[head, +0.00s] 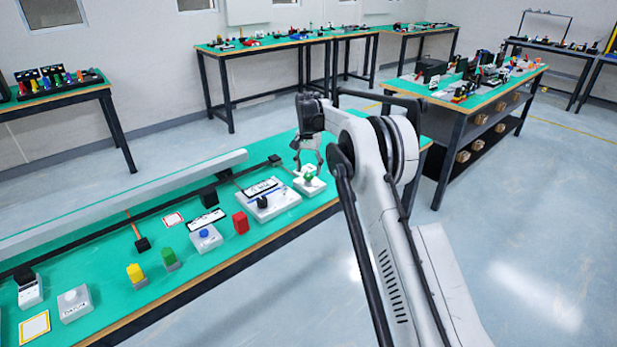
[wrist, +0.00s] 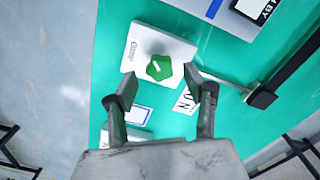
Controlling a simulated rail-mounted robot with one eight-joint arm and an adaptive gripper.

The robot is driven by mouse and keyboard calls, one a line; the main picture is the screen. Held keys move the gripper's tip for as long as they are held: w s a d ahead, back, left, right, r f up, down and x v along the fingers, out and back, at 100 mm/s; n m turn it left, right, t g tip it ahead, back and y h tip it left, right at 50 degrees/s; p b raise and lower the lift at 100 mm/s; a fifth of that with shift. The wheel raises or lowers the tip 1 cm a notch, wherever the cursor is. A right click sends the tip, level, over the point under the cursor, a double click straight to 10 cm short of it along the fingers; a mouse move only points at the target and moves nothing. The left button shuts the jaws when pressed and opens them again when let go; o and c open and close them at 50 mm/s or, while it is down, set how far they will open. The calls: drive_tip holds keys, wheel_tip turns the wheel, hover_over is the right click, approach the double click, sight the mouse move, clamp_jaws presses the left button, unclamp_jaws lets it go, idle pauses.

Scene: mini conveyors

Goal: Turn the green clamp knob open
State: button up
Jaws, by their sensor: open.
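The green clamp knob (wrist: 159,67) is a lobed knob with a pale mark on top, mounted on a white block (wrist: 142,42) with lettering that seems to read "CLAMP". My gripper (wrist: 160,95) is open, its two fingers apart, with the knob showing beyond and between the fingertips in the wrist view. The fingers do not appear to touch it. In the head view the knob (head: 308,178) is a small green spot at the right end of the green bench, with my gripper (head: 308,164) just above it.
On the bench (head: 110,240) to the left stand a white unit with a dark knob (head: 263,201), a red block (head: 241,222), a blue-button box (head: 205,237) and yellow and green pieces. A long grey rail (head: 130,200) runs along the back. Floor is open at right.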

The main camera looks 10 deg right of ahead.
sight(309, 174)
drive_tip(key=shift+f, duration=1.6)
drive_tip(key=c, duration=1.1)
